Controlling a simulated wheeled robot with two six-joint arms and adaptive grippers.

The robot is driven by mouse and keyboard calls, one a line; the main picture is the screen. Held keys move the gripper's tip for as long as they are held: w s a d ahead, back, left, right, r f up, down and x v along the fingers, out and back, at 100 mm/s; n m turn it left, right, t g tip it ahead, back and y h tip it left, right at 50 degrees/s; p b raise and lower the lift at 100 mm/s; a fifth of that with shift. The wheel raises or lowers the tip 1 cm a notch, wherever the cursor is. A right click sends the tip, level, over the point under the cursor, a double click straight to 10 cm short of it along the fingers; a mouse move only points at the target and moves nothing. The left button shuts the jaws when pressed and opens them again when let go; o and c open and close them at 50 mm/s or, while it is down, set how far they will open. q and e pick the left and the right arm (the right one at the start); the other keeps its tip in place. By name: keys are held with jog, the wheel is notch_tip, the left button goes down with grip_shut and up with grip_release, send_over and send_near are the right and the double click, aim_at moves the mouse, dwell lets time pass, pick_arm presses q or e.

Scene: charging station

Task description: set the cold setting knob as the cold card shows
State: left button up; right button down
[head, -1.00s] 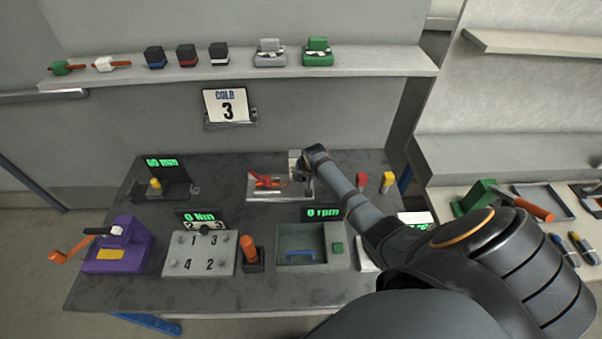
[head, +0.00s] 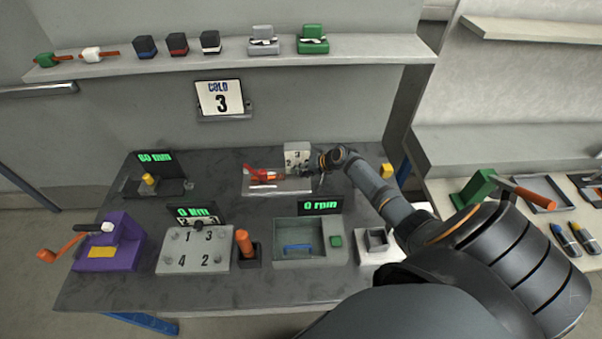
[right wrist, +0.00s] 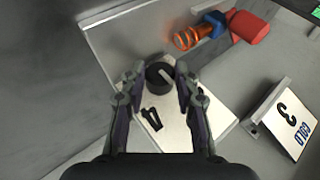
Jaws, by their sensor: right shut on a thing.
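The cold setting knob (right wrist: 160,73) is round and black with a pale pointer line, which points up and right in the wrist view. It sits on a pale plate with dark marks beside it. In the head view its upright panel (head: 297,152) shows a 3 and a 2; the rest is covered. My right gripper (right wrist: 158,80) is shut on the knob, a finger at each side. My left gripper is not in view.
A red and orange tool (head: 262,176) lies on the plate left of the panel. Nearer stand a grey numbered box (head: 195,250), an orange handle (head: 244,243), a grey tray (head: 297,243) and a purple crank box (head: 112,243). A shelf (head: 370,46) runs above.

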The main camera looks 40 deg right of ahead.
dwell(0.3)
jog(key=c, duration=1)
grip_release()
jog(key=v, duration=1.2)
